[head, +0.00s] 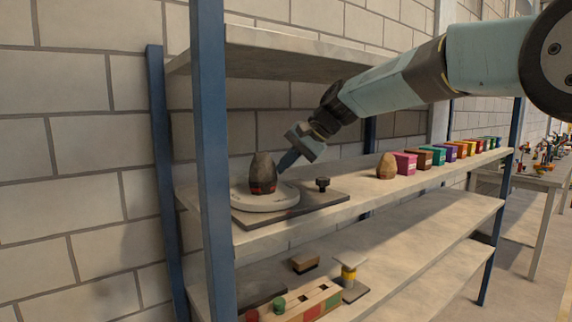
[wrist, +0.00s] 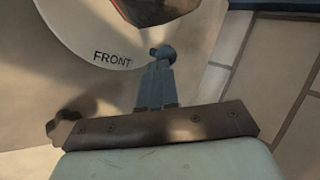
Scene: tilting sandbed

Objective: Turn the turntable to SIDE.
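The turntable is a pale round disc (head: 265,201) on a grey base plate at the left end of the middle shelf. A dark, rounded object with a red band (head: 262,173) stands upright on it. In the wrist view the disc's rim (wrist: 75,38) carries the word FRONT, and the object (wrist: 160,8) is cut off at the top. My gripper (head: 285,163) reaches down behind and right of the object, at the disc's far side. In the wrist view its fingers (wrist: 160,62) are together at the rim, right of FRONT. A rounded blue-grey end shows there; whether it is a separate peg is unclear.
A black knob (head: 322,184) stands on the base plate right of the disc. A tan rounded object (head: 387,166) and a row of several coloured boxes (head: 405,162) line the shelf further right. A blue post (head: 211,150) stands in front, left. The upper shelf (head: 290,57) overhangs.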

